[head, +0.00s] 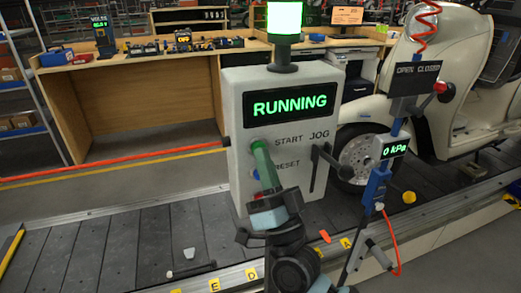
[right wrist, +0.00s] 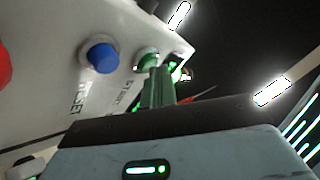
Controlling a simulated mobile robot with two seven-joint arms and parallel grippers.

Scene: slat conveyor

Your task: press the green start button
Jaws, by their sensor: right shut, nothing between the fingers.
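The control box (head: 290,185) stands upright, and its screen (head: 290,104) reads RUNNING in green. My right gripper (head: 259,146) is shut and empty, its green fingers pointing at the spot left of the START label. In the head view the fingers cover most of the green start button. In the right wrist view the green start button (right wrist: 145,58) shows just beyond the tips of my right gripper (right wrist: 160,70). The tips overlap its edge; they are touching it or very close. My left gripper is not in view.
A blue reset button (right wrist: 101,57) sits beside the start button. A lit green lamp (head: 284,18) tops the box. A blue tool with a red coiled hose and a 0 kPa display (head: 395,149) stands right.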

